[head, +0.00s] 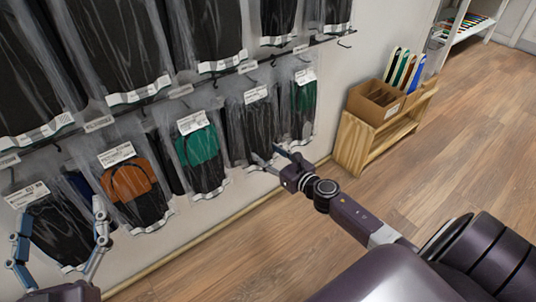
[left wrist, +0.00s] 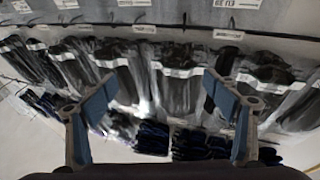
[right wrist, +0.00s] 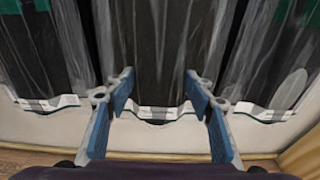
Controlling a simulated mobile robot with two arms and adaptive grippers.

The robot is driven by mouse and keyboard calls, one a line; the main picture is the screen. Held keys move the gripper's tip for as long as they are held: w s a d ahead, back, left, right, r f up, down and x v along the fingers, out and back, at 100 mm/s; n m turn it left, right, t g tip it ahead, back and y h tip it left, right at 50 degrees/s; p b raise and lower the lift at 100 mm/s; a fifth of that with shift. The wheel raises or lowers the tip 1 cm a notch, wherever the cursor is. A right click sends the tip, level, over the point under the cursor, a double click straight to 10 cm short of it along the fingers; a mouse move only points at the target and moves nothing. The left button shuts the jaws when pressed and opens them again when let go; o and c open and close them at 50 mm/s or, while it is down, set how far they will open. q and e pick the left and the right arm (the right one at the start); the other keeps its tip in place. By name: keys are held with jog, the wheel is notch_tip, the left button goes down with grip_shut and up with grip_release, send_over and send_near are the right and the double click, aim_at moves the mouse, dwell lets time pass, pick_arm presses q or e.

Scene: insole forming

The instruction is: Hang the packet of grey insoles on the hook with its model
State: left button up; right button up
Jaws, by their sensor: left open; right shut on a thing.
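A clear packet of dark grey insoles (head: 248,125) with a white label hangs upright in the lower row on the wall. My right gripper (head: 273,160) is at its lower end and shut on it; the right wrist view shows the packet (right wrist: 158,60) between the fingers (right wrist: 158,95), its white bottom edge just visible. Its top and hook are not clear there. My left gripper (head: 60,225) is open and empty, in front of a dark packet (head: 55,232) at the lower left. In the left wrist view its fingers (left wrist: 165,95) are spread wide before hanging packets.
Neighbouring packets are orange and black (head: 135,190), green and black (head: 200,155), and dark green (head: 304,105). Larger dark packets (head: 110,45) hang from the rail above. A wooden stand with a cardboard box (head: 375,103) is at the right. The floor (head: 440,150) is clear there.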

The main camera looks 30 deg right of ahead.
pick_arm(q)
jog(key=shift+s+r, duration=0.1)
jog(key=shift+r, duration=0.2)
dwell(0.4)
jog(key=shift+r+t, duration=0.3)
jog(key=shift+r, duration=0.15)
pick_arm(e)
jog(key=shift+f, duration=0.1)
jog(key=o, duration=1.3)
jog(key=shift+c, duration=0.2)
pick_arm(q)
jog(key=shift+s+f, duration=0.1)
jog(key=shift+f, duration=0.05)
pick_arm(e)
jog(key=shift+s, duration=0.55)
jog(key=s+r, duration=0.2)
jog(key=s, duration=0.8)
jog(key=shift+s+d, duration=0.35)
jog(key=shift+d, duration=0.1)
jog(key=shift+a+r, duration=0.1)
